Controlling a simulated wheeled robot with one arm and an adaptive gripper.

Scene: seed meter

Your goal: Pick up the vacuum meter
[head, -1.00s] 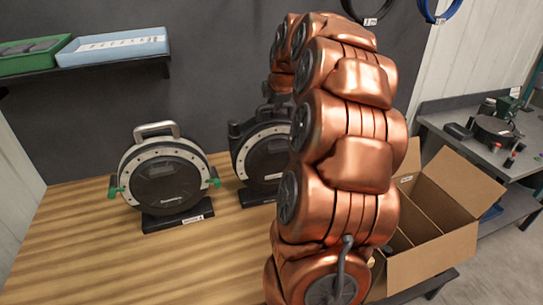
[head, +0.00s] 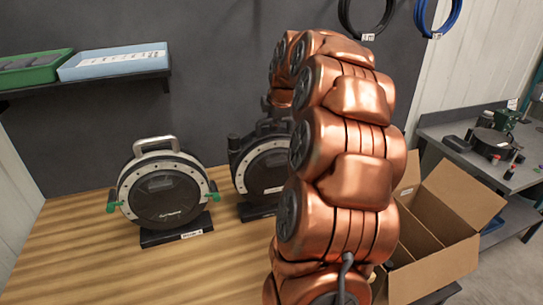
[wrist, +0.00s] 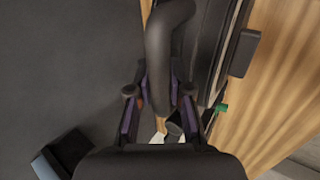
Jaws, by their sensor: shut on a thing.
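Two round dark meters with pale studded rims stand on the wooden bench. The left meter (head: 165,195) has a grey top handle, green side fittings and a labelled dark foot; its label is too small to read. The second meter (head: 262,168) stands to its right, partly hidden behind my copper arm. In the wrist view my gripper (wrist: 160,95) is shut on the thick dark handle (wrist: 170,40) of a meter, which appears to be the second one. In the head view the gripper and this handle are mostly hidden by my arm.
A shelf with a green tray (head: 35,64) and a blue tray (head: 113,60) hangs at the upper left. An open cardboard box (head: 450,215) stands right of my arm. A grey side table (head: 475,165) is farther right. The bench's left front is clear.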

